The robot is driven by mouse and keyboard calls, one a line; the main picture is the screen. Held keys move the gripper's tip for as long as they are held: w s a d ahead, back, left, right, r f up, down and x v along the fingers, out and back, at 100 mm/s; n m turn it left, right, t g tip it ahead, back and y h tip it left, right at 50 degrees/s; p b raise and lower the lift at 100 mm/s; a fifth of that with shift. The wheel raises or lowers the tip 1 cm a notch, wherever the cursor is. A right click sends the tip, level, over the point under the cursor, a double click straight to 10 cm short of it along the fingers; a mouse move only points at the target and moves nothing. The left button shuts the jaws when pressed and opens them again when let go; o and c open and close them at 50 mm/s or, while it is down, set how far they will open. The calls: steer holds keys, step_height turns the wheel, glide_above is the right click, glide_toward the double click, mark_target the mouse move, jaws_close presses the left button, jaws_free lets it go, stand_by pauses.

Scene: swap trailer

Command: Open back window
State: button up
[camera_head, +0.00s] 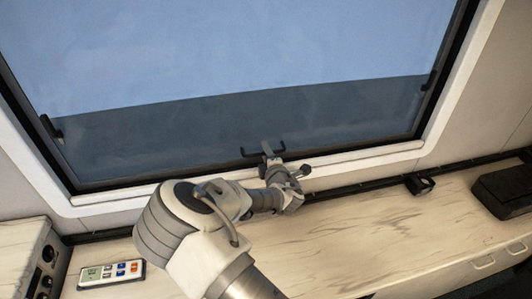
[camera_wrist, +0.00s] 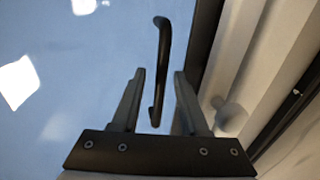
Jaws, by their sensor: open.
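The back window (camera_head: 230,130) fills the upper part of the head view, with a dark frame set in a white surround. It looks shut. A black bar handle (camera_head: 263,150) is at the bottom middle of the window, and it also shows in the wrist view (camera_wrist: 163,55). Dark latches sit at the window's left side (camera_head: 50,127) and right side (camera_head: 430,80). My gripper (camera_head: 268,149) is at the handle. In the wrist view my gripper (camera_wrist: 160,85) is open, with the handle's lower end between the two fingers and a gap visible on both sides.
A light wood-patterned counter (camera_head: 400,235) runs below the window. A remote control (camera_head: 111,273) lies at the left, near a grey panel box with knobs (camera_head: 35,260). A black box (camera_head: 505,190) sits at the right, and a small black bracket (camera_head: 419,183) is on the rear rail.

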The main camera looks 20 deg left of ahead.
jaws_close()
stand_by(1.4)
